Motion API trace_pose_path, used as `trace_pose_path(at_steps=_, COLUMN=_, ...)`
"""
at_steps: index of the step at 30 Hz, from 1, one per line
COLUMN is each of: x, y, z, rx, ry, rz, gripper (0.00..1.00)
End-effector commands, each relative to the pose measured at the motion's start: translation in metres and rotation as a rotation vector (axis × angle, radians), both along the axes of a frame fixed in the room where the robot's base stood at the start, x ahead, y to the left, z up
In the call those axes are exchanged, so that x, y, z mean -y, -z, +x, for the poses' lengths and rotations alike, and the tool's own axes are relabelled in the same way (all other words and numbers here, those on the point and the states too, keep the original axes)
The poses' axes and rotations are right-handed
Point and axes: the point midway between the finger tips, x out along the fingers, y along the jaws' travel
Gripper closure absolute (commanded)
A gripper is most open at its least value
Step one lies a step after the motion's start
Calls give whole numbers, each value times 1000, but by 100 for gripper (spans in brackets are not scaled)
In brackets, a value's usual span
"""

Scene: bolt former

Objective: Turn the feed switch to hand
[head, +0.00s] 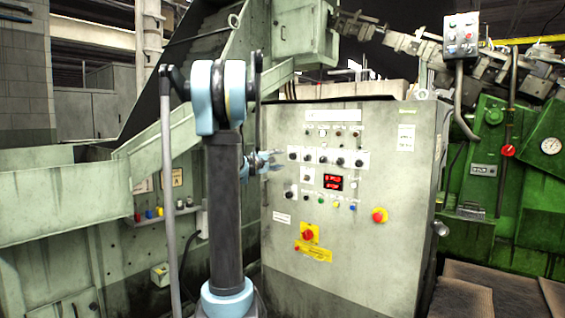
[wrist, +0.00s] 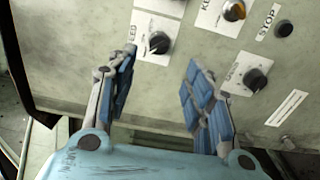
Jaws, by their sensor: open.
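The control panel (head: 350,245) is the pale front of a cabinet. In the wrist view a black knob (wrist: 159,42) sits on a white plate whose partly readable label seems to end in "ED". It appears to be the leftmost knob of the upper row in the head view (head: 292,156). Its setting is too small to read. My gripper (wrist: 160,62) is open and empty, its blue-padded fingers pointing at the panel. The knob shows just beyond the fingertips, nearer the left finger, with no visible contact. In the head view my gripper (head: 272,161) is left of that knob.
Another black knob (wrist: 255,79) lies right of the right finger. Red emergency buttons (head: 379,215) and (head: 308,235) sit lower on the panel. A green machine (head: 520,190) stands at right.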

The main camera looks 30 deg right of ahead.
Motion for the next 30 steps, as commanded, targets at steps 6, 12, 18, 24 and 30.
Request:
trace_pose_path(at_steps=6, x=-22, y=0, z=-8, rx=0, ry=-1, rz=0, gripper=53)
trace_pose_path(at_steps=12, x=-26, y=0, z=-11, rx=0, ry=1, rz=0, gripper=53)
trace_pose_path(at_steps=18, x=-26, y=0, z=-10, rx=0, ry=1, rz=0, gripper=53)
trace_pose_path(at_steps=24, x=-25, y=0, z=-10, rx=0, ry=1, rz=0, gripper=53)
trace_pose_path(at_steps=30, x=-39, y=7, z=-24, rx=20, ry=5, rz=55, gripper=53)
